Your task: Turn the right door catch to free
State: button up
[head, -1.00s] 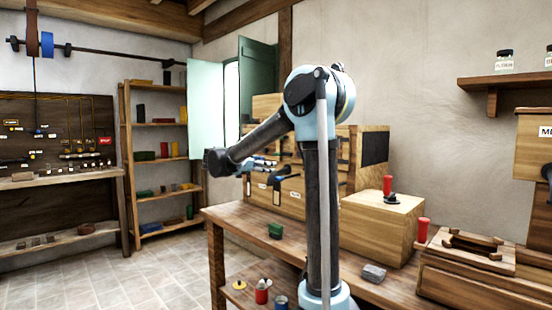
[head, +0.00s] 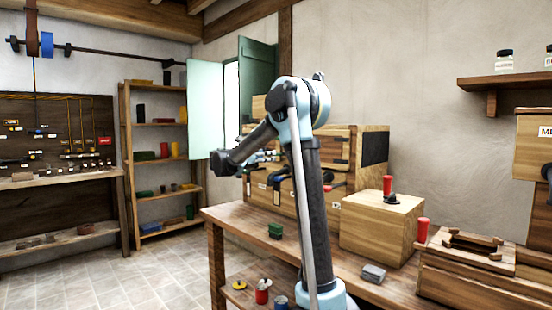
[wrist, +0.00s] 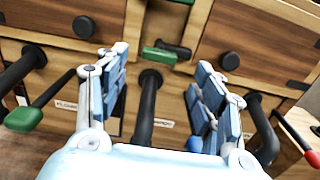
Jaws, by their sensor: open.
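My gripper (wrist: 162,66) is open in the wrist view, its blue-padded fingers spread in front of a wooden cabinet (head: 340,142). A thick black bar (wrist: 148,105) stands between the fingers, apart from both. A black lever with a green grip (wrist: 160,56) lies beyond the fingertips. At the left is another green-gripped lever (wrist: 28,118). I cannot tell for certain which part is the right door catch. In the head view my arm hides part of the cabinet front.
Black round knobs (wrist: 240,60) and labels are on the cabinet front. The cabinet stands on a wooden bench (head: 255,228) with a green block (head: 275,231) and a wooden box (head: 385,228) bearing a red-handled part. An open green shutter (head: 258,80) is behind.

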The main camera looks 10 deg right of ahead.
aim_at(277, 154)
jog(key=x, duration=0.8)
jog(key=shift+w+d, duration=0.1)
jog(key=c, duration=1.1)
